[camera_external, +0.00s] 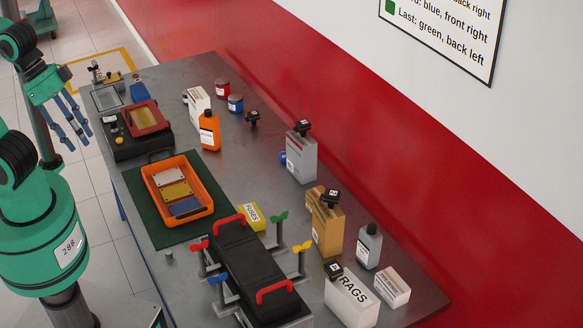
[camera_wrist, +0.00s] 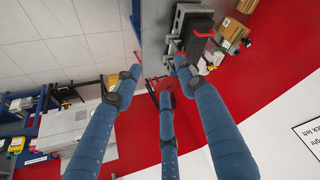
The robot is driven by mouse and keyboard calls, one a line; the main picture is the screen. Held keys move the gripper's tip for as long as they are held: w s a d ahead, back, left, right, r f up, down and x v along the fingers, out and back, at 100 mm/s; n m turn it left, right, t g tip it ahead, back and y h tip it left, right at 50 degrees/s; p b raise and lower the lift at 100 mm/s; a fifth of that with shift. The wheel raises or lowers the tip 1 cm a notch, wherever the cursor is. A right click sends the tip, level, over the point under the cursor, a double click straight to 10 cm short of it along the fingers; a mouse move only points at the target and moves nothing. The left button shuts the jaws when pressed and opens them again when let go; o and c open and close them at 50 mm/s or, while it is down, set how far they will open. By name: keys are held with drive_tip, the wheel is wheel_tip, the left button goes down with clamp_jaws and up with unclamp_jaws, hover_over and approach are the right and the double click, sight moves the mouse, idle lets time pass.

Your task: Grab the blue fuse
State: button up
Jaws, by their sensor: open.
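My gripper (camera_external: 75,128) hangs at the upper left of the external view, beyond the bench's left edge and apart from everything on it. Its blue fingers are spread and empty; the wrist view also shows the open gripper (camera_wrist: 158,80). No part is clearly readable as a blue fuse. A flat blue piece (camera_external: 185,207) lies in the front end of the orange tray (camera_external: 208,186), beside a yellow piece (camera_external: 177,191) and a pale one (camera_external: 168,176). A yellow box marked FUSES (camera_external: 251,216) stands right of the tray; its contents are hidden.
A red wall runs behind.

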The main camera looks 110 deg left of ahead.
drive_tip(key=w+a+r+m+g+y+p, duration=0.1)
drive_tip(key=w+a+r, duration=0.1)
drive_tip(key=w+a, duration=0.55)
drive_tip(key=w+a+r+m+g+p, duration=0.1)
drive_tip(key=w+a+r+m, duration=0.2)
drive_tip(key=w, duration=0.7)
drive_tip(key=w+a+f+m+g+p, duration=0.1)
drive_tip(key=w+a+f, duration=0.2)
drive_tip(key=w+a, duration=0.55)
drive_tip(key=w+a+f+m, duration=0.1)
drive_tip(key=w+a+f, duration=0.3)
drive_tip(key=a, duration=0.7)
drive_tip(key=w+a+f+m+g+p, duration=0.1)
drive_tip(key=w+a+f, duration=0.2)
drive_tip(key=a+f, duration=0.55)
drive_tip(key=w+a+f+m+g, duration=0.1)
drive_tip(key=w+a+f, duration=0.3)
drive_tip(key=a, duration=0.8)
drive_tip(key=s+a+f+m, duration=0.1)
drive_tip(key=s+a+f, duration=0.1)
drive_tip(key=a+f, duration=0.6)
drive_tip(key=s+a+f+m+h+p, duration=0.1)
drive_tip(key=s+a+f, duration=0.2)
drive_tip(key=a+f, duration=0.6)
drive_tip(key=shift+s+f+g, duration=0.3)
drive_tip(key=shift+f, duration=0.55)
